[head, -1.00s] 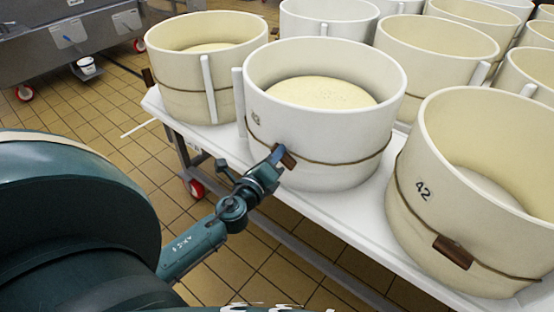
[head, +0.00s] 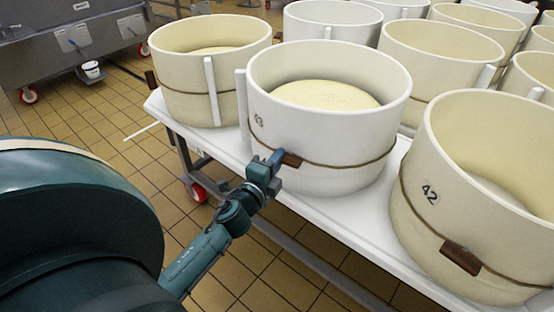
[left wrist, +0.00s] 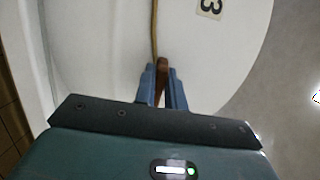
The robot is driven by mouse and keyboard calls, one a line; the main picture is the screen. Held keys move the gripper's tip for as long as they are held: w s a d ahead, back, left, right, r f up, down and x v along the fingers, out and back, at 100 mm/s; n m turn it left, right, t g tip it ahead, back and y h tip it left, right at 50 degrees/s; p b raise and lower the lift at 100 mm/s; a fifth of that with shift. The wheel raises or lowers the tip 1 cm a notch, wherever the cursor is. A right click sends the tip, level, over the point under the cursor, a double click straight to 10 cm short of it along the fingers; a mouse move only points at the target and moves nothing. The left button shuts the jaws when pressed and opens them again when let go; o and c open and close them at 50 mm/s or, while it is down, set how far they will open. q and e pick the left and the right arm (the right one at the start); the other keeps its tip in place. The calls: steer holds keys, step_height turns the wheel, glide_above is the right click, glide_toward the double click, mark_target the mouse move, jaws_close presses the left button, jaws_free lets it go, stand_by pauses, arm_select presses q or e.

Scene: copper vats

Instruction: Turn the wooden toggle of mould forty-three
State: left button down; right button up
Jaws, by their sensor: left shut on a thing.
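Mould forty-three (head: 340,118) is a white round mould with pale curd inside, standing on the white table. Its number label (head: 259,121) is small in the head view; part of the label, a "3", shows in the left wrist view (left wrist: 210,7). A brown cord runs around the mould and carries the wooden toggle (head: 292,160). My left gripper (head: 278,158) is at the mould's near side, shut on the toggle. In the left wrist view the toggle (left wrist: 162,68) stands between the two blue fingers, partly hidden by them. My right gripper is not in view.
Mould 42 (head: 470,200), cream with its own toggle (head: 460,257), stands close on the right. Another cream mould (head: 190,95) stands on the left, and several more stand behind. The table edge (head: 330,273) runs along the front. Tiled floor (head: 90,130) is open at left.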

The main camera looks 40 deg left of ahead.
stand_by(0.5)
arm_select(q)
steer(key=c, duration=1.5)
jaws_free()
steer(key=shift+o, duration=0.2)
steer(key=s+d, duration=0.1)
steer(key=s, duration=1.2)
steer(key=shift+d+b, duration=0.35)
steer(key=shift+b, duration=0.05)
steer(key=shift+r, duration=0.1)
